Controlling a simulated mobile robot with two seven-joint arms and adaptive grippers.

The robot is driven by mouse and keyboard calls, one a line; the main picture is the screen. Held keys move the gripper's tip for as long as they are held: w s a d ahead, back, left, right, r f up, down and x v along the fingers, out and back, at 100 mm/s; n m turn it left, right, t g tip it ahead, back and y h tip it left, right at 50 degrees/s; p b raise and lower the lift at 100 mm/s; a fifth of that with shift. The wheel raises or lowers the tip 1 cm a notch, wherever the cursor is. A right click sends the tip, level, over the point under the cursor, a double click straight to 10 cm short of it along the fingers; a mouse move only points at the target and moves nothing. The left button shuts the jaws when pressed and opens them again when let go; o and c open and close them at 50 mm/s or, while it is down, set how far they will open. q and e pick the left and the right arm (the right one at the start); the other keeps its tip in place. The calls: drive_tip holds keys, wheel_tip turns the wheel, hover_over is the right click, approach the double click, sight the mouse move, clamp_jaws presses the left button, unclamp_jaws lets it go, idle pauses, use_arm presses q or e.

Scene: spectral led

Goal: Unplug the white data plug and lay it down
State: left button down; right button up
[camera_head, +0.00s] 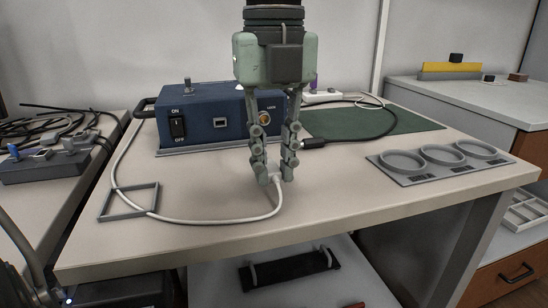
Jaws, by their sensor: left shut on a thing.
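My left gripper (273,177) points down over the middle of the table, in front of the blue box (205,124). It is shut on the white data plug (276,179), which is mostly hidden between the fingertips. The plug's white cable (205,221) curves from the fingers along the table front and back up the left side to the box. The plug is apart from the box. I cannot tell whether it touches the table. The box front shows an on/off switch, a small rectangular socket (220,122) and a round brass connector. My right gripper is not in view.
A grey square frame (129,216) lies at the left, with the white cable across it. A black cable plug (314,143) lies right of the gripper, near a green mat (400,123). A grey holder with three rings (385,173) stands at the right. The front middle is clear.

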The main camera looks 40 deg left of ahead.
use_arm(q)
drive_tip(key=shift+f+b, duration=0.95)
drive_tip(key=shift+f, duration=0.2)
drive_tip(key=c, duration=1.3)
unclamp_jaws()
drive_tip(key=shift+c, duration=0.2)
drive_tip(key=shift+r, duration=0.2)
drive_tip(key=shift+r+p, duration=1.2)
drive_tip(key=shift+r, duration=0.2)
wheel_tip(320, 180, up, 12)
